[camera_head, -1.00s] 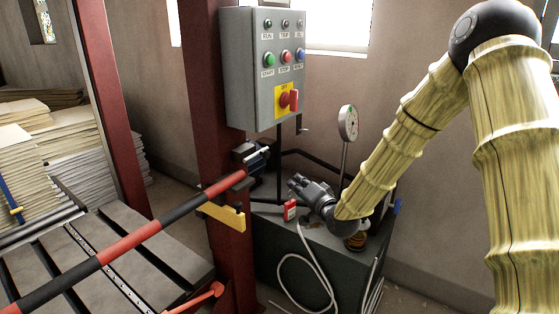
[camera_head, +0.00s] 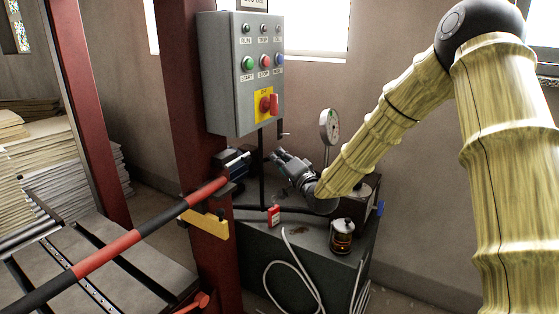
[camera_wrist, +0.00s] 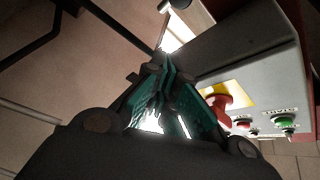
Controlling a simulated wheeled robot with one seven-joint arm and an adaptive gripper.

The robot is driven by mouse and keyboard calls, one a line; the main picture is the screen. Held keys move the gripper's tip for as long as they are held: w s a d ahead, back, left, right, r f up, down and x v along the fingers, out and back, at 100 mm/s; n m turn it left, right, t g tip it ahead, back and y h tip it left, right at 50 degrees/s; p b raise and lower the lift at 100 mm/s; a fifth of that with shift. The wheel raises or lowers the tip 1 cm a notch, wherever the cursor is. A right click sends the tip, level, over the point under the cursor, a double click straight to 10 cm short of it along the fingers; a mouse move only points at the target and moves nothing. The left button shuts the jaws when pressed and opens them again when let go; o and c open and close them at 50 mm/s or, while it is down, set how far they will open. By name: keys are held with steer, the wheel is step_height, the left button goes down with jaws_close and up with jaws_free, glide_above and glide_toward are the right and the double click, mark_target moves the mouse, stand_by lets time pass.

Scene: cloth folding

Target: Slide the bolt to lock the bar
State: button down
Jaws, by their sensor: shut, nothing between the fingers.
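The bar (camera_head: 138,232), striped red and black, crosses at a slant from the lower left up to the dark red post (camera_head: 183,75). Its upper end sits at a dark bracket on the post. The bolt (camera_head: 236,160), a silvery rod in a dark housing, is on the post just above the bar's end. My gripper (camera_head: 279,157) is to the right of the bolt housing, apart from it in the picture, pointing up and left. In the wrist view my gripper (camera_wrist: 165,72) has its fingertips together with nothing seen between them. The bolt cannot be made out there.
A grey control box (camera_head: 240,72) with buttons and a red switch hangs above the bolt; its red switch also shows in the wrist view (camera_wrist: 219,103). A dark cabinet (camera_head: 305,262) below bears a red box (camera_head: 274,215), a jar (camera_head: 342,235) and a gauge (camera_head: 329,126). A yellow bracket (camera_head: 208,223) is below the bar.

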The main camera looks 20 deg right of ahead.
mark_target(250, 162)
steer(key=w+a, duration=0.4)
steer(key=shift+w+a+f, duration=0.25)
steer(key=shift+w+f, duration=0.15)
stand_by(0.5)
steer(key=shift+s+a, duration=0.9)
steer(key=shift+a, duration=0.2)
steer(key=shift+s+a, duration=0.85)
steer(key=shift+a, duration=0.25)
steer(key=shift+d, duration=0.1)
